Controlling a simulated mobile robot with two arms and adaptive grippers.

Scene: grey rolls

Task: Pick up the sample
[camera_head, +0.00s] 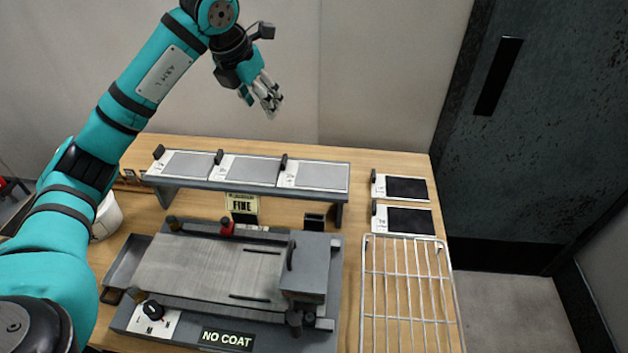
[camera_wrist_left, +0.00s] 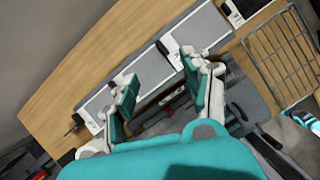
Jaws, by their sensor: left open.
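My left gripper (camera_head: 270,102) is open and empty, in the air above and behind the table's back edge. In the left wrist view its two teal-padded fingers (camera_wrist_left: 158,88) are apart, with the shelf visible beyond. Three grey flat panels, left (camera_head: 188,165), middle (camera_head: 252,170) and right (camera_head: 321,176), lie on white-edged cards with black clips on a raised shelf. Two dark panels, far (camera_head: 406,187) and near (camera_head: 411,221), lie on white cards at the right. I cannot tell which of these is the sample. A teal-and-white part (camera_wrist_left: 304,120), perhaps my right gripper, shows only in the wrist view.
A grey coating machine (camera_head: 205,265) with a "NO COAT" label fills the table's front. A "FINE" sign (camera_head: 242,203) stands behind it. A wire rack (camera_head: 410,290) is at right, a white container (camera_head: 107,217) at left. A dark door (camera_head: 550,130) is beyond.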

